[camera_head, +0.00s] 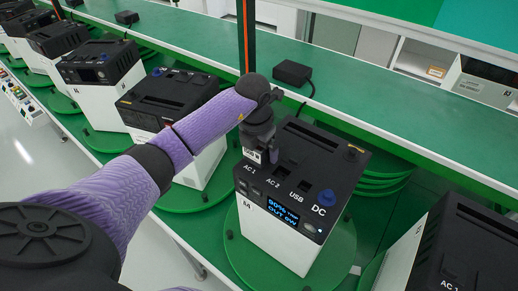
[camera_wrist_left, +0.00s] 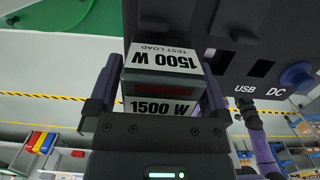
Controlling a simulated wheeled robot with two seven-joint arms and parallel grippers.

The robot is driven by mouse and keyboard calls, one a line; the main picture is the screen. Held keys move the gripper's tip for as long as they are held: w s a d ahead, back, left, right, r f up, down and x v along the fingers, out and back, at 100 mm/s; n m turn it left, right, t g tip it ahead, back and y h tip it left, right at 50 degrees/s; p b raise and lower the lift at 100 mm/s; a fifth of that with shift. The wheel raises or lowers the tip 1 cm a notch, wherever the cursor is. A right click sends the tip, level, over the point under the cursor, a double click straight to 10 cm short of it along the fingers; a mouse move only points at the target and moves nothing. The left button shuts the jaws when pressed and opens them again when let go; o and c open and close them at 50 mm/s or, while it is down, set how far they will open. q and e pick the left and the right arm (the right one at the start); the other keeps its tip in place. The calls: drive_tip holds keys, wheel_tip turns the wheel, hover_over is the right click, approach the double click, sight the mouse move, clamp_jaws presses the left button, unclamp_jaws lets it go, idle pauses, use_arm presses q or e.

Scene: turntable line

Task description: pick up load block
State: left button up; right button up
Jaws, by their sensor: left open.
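The load block (camera_wrist_left: 162,77) is a dark block with white "1500 W" and "TEST LOAD" labels. In the left wrist view it sits between the two fingers of my left gripper (camera_wrist_left: 158,95), which is open around it. In the head view my left gripper (camera_head: 262,146) points down at the AC 1 end of the nearest power station (camera_head: 290,185). Only a small white label of the load block (camera_head: 252,155) shows there. The wrist picture does not make clear whether the fingers touch the block. My right gripper is not seen.
The power station stands on a green round turntable (camera_head: 342,247). It has AC 2, USB and DC ports and a lit display. More stations line up at the left, and one (camera_head: 445,240) is close at the right. A black adapter (camera_head: 292,73) lies on the green shelf behind.

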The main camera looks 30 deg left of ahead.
use_arm(q)
clamp_jaws()
idle(0.4)
drive_tip(key=shift+w, duration=0.1)
